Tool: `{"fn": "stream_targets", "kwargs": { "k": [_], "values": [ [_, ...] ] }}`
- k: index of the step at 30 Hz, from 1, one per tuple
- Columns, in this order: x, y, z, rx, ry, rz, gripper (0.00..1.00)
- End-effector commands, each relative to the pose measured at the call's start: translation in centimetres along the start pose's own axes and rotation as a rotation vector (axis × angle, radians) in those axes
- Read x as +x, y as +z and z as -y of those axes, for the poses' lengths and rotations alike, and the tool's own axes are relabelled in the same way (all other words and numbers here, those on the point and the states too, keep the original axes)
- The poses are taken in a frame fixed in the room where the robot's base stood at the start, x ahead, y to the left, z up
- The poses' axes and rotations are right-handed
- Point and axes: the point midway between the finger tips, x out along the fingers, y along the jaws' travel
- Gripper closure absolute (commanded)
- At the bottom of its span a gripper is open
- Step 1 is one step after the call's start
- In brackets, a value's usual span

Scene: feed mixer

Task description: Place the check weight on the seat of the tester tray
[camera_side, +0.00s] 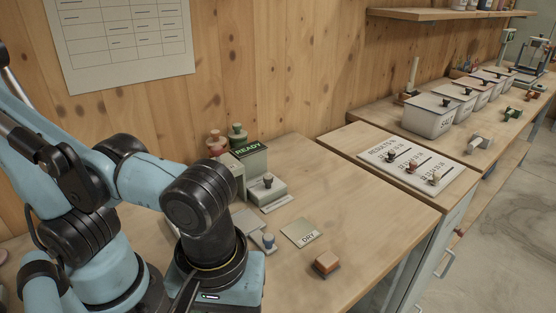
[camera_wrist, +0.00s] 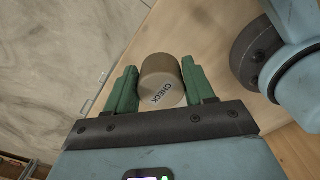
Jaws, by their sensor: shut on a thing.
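My gripper (camera_wrist: 160,68) has its two green jaws on either side of the check weight (camera_wrist: 161,84), a brown-grey cylinder with a paler band marked "CHECK". The weight is held between the jaws in the wrist view. In the side view my arm's blue wrist housing hides the jaws and the weight. A tester with a dark display reading "READY" (camera_side: 250,149) stands behind my wrist on the bench. A grey block with a dark knob (camera_side: 267,186) sits in front of it. I cannot tell which part is the tray's seat.
A "DRY" pad (camera_side: 302,233), a small blue-topped piece (camera_side: 268,241) and an orange-brown block (camera_side: 327,262) lie on the wooden bench (camera_side: 380,215). A results board (camera_side: 412,164) with several knobs and lidded bins (camera_side: 431,119) stand further right. The bench's right part is clear.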

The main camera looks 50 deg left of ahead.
Motion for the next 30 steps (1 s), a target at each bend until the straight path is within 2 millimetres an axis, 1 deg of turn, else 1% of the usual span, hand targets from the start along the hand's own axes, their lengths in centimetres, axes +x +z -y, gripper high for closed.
{"fn": "stream_targets", "kwargs": {
  "k": [2, 5, 8, 12, 15, 21, 24, 27, 30],
  "values": [
    [-0.2, -0.2, -0.1, -0.040, 0.000, 0.000, 0.89],
    [-0.4, -1.4, -0.7, -0.154, 0.000, 0.000, 0.89],
    [-0.6, -3.5, -1.5, -0.329, 0.001, 0.000, 0.89],
    [-0.8, -7.1, -2.3, -0.623, 0.001, 0.000, 0.89],
    [-1.0, -9.8, -2.5, -0.831, 0.002, 0.000, 0.89],
    [-1.3, -14.8, -2.2, -1.213, 0.002, 0.000, 0.89],
    [-1.4, -16.6, -1.8, -1.355, 0.003, 0.000, 0.89],
    [-1.5, -17.9, -1.5, -1.453, 0.003, 0.000, 0.89],
    [-1.4, -18.7, -1.2, -1.510, 0.003, 0.000, 0.89]
  ]
}}
